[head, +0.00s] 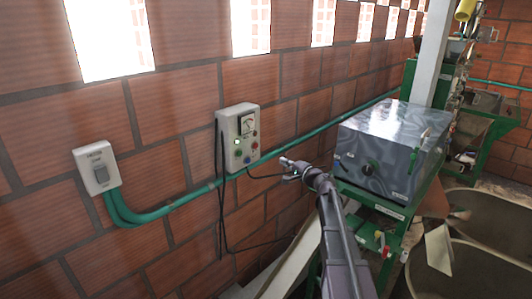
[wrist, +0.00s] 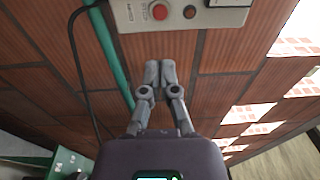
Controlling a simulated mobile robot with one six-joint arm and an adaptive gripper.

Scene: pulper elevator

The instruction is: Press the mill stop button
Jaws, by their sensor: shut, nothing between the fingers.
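A grey control box (head: 240,137) with a dial, a lit green lamp and several coloured buttons is mounted on the brick wall.
A green pipe (head: 300,138) runs along the wall below the box. A switch plate (head: 97,167) is at left. A black cable (head: 222,200) hangs from the box. A metal-covered machine (head: 395,145) on a green frame stands right of my arm.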

